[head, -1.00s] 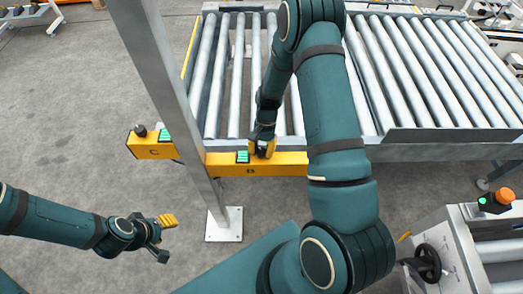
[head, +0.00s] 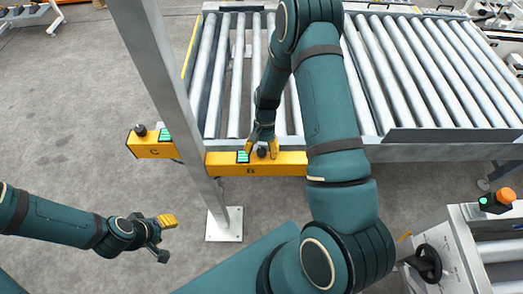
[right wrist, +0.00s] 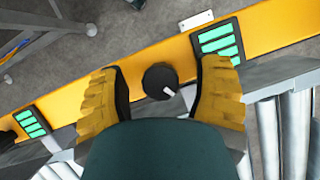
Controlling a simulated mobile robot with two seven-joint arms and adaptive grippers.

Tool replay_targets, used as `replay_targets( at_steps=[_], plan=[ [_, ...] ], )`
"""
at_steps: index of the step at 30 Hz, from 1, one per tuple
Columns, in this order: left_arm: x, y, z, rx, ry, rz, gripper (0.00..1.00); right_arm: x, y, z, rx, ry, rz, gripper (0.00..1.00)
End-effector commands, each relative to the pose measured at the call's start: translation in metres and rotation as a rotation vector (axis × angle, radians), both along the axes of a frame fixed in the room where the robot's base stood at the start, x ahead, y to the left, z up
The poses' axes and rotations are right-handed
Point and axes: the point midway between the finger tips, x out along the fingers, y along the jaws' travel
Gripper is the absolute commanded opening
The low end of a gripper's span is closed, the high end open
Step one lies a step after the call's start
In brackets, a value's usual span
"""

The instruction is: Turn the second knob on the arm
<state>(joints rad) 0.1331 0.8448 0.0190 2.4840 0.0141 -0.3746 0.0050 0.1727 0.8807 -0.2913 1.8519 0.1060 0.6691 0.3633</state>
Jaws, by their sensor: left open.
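The yellow control bar marked B (head: 225,163) runs along the front of the roller conveyor. Its round black knob (head: 262,152) shows in the head view, and in the right wrist view the knob (right wrist: 160,80) has a white pointer toward the lower right. My right gripper (head: 263,149) is open at this knob. In the right wrist view its yellow fingers (right wrist: 163,74) stand on either side of the knob, with gaps on both sides. A yellow box marked C (head: 152,151) with another black knob (head: 140,130) sits further left. My left gripper (head: 167,238) is open and empty above the floor.
A grey post (head: 165,85) stands in front of the bar, between C and B. A green display (head: 243,156) sits beside the B knob. Conveyor rollers (head: 425,75) lie behind. A machine with an orange button (head: 505,196) and handwheel (head: 428,262) stands at right.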

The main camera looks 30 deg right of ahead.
Motion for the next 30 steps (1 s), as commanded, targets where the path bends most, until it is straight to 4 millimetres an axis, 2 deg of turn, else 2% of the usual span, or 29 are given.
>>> replay_targets(
  at_steps=[7, 21, 25, 30],
  plan=[
    [0.000, 0.000, 0.000, 0.000, 0.000, 0.000, 0.47, 0.004, -0.004, 0.010, -0.002, -0.006, -0.001, 0.65],
    [0.000, 0.000, 0.000, 0.000, 0.000, 0.000, 0.47, 0.028, -0.027, 0.091, -0.002, -0.004, -0.001, 0.65],
    [0.000, 0.000, 0.000, 0.000, 0.000, 0.000, 0.47, 0.031, -0.031, 0.104, -0.001, -0.003, 0.001, 0.65],
    [0.000, 0.000, 0.000, 0.000, 0.000, 0.000, 0.47, 0.033, -0.033, 0.111, 0.000, 0.000, 0.001, 0.65]
  ],
)
